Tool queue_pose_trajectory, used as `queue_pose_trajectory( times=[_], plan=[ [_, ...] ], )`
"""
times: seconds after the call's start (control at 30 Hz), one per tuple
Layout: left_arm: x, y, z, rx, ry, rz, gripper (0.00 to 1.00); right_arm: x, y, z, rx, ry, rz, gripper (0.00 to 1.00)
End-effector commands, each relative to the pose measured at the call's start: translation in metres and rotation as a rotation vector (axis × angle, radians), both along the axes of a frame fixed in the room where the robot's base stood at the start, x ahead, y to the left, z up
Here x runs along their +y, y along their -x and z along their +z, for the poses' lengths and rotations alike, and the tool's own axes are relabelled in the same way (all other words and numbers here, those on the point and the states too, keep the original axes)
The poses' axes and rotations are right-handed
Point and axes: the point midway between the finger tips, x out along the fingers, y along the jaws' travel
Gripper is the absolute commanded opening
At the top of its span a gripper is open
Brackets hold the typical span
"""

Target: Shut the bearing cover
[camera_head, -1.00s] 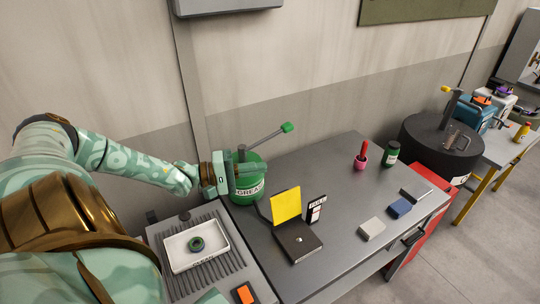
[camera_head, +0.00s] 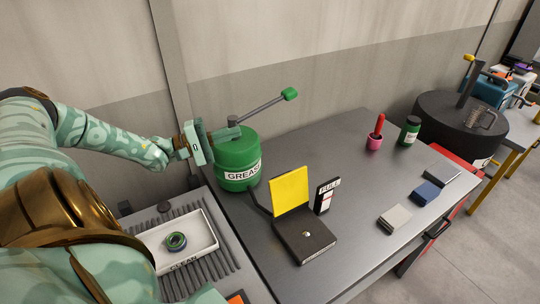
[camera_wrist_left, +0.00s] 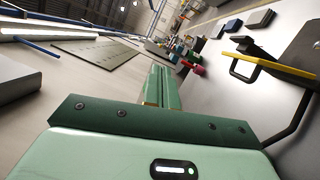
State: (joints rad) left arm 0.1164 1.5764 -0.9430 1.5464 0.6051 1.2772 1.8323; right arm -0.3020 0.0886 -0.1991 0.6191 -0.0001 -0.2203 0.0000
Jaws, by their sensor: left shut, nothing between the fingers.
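The bearing cover (camera_head: 289,191) is a yellow flap standing open, upright at the back edge of a dark box (camera_head: 304,238) on the bench. The top of the box is bare apart from a small light knob. In the left wrist view the yellow flap (camera_wrist_left: 272,66) shows nearly edge-on at the right. My left gripper (camera_head: 228,135) is shut and empty, beside the top of the green grease drum (camera_head: 238,160), left of and behind the cover and apart from it. Its closed fingers also show in the left wrist view (camera_wrist_left: 162,85). My right gripper is not in view.
A lever with a green knob (camera_head: 290,94) rises above the drum. A FULL sign (camera_head: 326,194) stands right of the cover. A ring-shaped bearing (camera_head: 175,242) lies in a white CLEAN tray (camera_head: 206,225). Grey (camera_head: 394,218) and blue (camera_head: 425,192) blocks lie farther right.

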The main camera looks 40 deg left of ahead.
Motion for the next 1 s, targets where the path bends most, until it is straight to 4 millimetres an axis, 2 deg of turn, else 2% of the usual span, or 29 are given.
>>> queue_pose_trajectory(
  times=[0.03, 0.2, 0.3, 0.4, 0.5, 0.67, 1.0],
  plan=[
    [0.0, -0.001, -0.039, 0.01, 0.0, 0.0, 0.0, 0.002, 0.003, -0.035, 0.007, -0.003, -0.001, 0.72],
    [-0.001, -0.005, -0.12, 0.04, 0.0, 0.0, 0.0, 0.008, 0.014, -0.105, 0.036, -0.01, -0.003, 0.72],
    [-0.001, -0.007, -0.154, 0.055, 0.0, -0.001, 0.0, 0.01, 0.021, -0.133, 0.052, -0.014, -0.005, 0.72],
    [-0.001, -0.008, -0.175, 0.065, 0.0, 0.0, 0.0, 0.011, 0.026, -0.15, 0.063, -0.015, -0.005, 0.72],
    [-0.001, -0.009, -0.185, 0.07, -0.001, 0.0, 0.0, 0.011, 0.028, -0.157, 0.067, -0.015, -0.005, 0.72],
    [-0.006, -0.018, -0.185, 0.067, 0.001, -0.001, 0.0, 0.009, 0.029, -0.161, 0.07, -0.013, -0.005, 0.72],
    [-0.036, -0.07, -0.182, 0.066, 0.003, -0.001, 0.0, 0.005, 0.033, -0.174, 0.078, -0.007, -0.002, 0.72]
  ],
)
